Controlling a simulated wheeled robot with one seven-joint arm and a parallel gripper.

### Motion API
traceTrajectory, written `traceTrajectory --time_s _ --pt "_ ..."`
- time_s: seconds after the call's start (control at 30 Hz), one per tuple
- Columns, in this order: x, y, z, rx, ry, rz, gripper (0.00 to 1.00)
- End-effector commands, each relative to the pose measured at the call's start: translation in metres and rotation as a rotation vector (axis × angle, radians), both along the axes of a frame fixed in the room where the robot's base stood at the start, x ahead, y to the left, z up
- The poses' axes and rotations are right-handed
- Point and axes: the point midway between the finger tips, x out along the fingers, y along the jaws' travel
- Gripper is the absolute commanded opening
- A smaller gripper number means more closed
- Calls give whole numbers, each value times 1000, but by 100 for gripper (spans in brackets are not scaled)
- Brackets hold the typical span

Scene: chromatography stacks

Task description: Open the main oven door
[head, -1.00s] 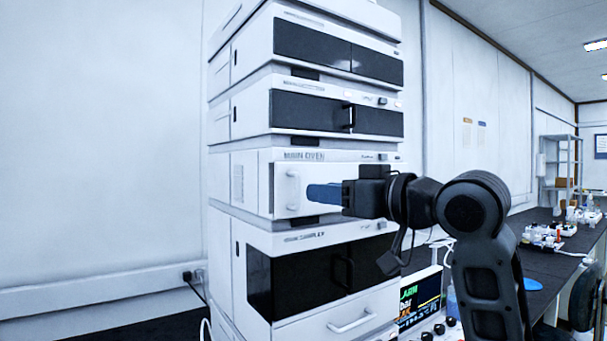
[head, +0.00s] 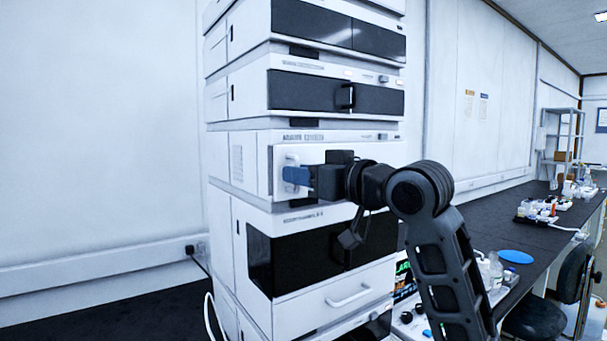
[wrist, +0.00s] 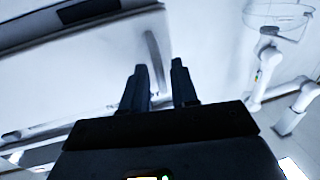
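The main oven (head: 237,165) is a white module in the middle of the stack. Its white front door (head: 315,152) looks closed. A pale vertical bar handle (head: 292,159) stands near the door's left edge; the fingers partly cover its lower part. My gripper (head: 295,175) reaches in from the right, its blue fingers at the handle. In the wrist view the two dark fingers (wrist: 158,72) are apart, and the handle bar (wrist: 154,55) shows in line with the gap between their tips. I cannot tell whether they touch it.
A module with a dark front (head: 375,101) and handle sits above the oven. A larger dark-fronted module (head: 290,262) with a drawer handle sits below. A bench (head: 480,222) with bottles and a stool (head: 540,315) stand to the right. The left wall side looks clear.

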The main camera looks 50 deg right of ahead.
Motion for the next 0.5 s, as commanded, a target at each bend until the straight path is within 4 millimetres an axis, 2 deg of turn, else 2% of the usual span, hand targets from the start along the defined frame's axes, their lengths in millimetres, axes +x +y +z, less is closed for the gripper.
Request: traceTrajectory --time_s 0.03,0.27,0.5 --pt "0 0 0 0 0 0 23" --pt "0 0 0 0 0 0 1" --pt "0 0 0 0 0 0 0"
